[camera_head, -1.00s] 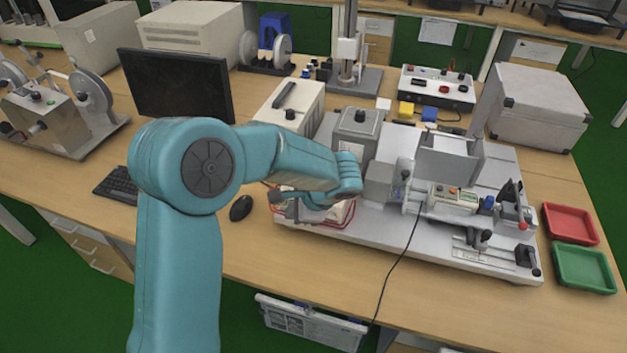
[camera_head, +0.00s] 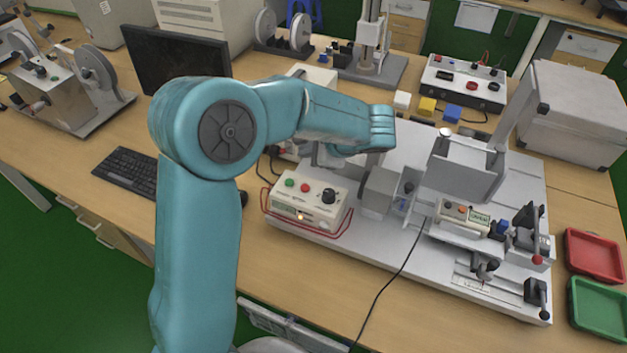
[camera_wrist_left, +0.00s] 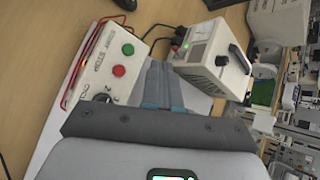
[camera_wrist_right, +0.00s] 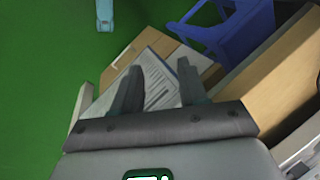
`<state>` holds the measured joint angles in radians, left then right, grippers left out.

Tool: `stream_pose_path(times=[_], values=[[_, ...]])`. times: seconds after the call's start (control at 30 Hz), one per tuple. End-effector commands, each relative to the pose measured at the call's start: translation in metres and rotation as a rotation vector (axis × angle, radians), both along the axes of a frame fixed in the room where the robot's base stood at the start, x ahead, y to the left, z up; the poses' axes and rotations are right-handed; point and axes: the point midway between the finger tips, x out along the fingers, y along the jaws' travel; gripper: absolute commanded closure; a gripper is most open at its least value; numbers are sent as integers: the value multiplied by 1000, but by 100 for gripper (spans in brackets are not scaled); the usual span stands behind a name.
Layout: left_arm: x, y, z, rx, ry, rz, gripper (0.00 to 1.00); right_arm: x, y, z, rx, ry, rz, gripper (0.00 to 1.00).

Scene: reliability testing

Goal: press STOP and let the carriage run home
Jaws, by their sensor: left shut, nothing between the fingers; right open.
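A cream control box (camera_head: 306,208) with a green button, a red button (camera_head: 305,188) and a black knob stands at the left front of the white test rig; an amber lamp on its front glows. In the left wrist view the red button (camera_wrist_left: 119,70) lies beside STOP lettering. My left gripper (camera_wrist_left: 158,68) is shut and empty, beside the box and apart from the red button. My left wrist largely hides its fingers in the head view. A small cream unit (camera_head: 462,213) sits on the rig's right part. My right gripper (camera_wrist_right: 157,82) is open and empty over the floor.
A grey-white instrument with a handle (camera_wrist_left: 214,55) stands close beside my left fingers. A red tray (camera_head: 594,254) and a green tray (camera_head: 597,307) lie at right. A black cable crosses the table front. A monitor (camera_head: 180,58) and keyboard (camera_head: 128,171) stand at left.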

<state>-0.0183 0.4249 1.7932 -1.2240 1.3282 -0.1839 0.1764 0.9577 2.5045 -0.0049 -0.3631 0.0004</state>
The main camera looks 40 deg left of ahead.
Motion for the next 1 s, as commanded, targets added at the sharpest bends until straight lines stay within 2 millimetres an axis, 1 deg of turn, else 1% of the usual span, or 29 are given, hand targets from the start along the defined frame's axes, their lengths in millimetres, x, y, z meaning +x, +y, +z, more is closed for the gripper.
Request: stream_pose_path(times=[0.37, 0.57, 0.77, 1.0], values=[[-9, 0, 0, -1, 0, 1, 100, 0, 0, 0, 0, 0, 0, 57], [-9, -1, -7, -1, 1, 1, 100, 0, 0, -6, 0, 0, 0, 57], [-8, -1, -29, -1, 1, 0, 100, 0, 0, -22, 0, 0, 0, 57], [-7, 2, -65, -1, 2, -1, 100, 0, 0, -48, 0, 0, 0, 57]])
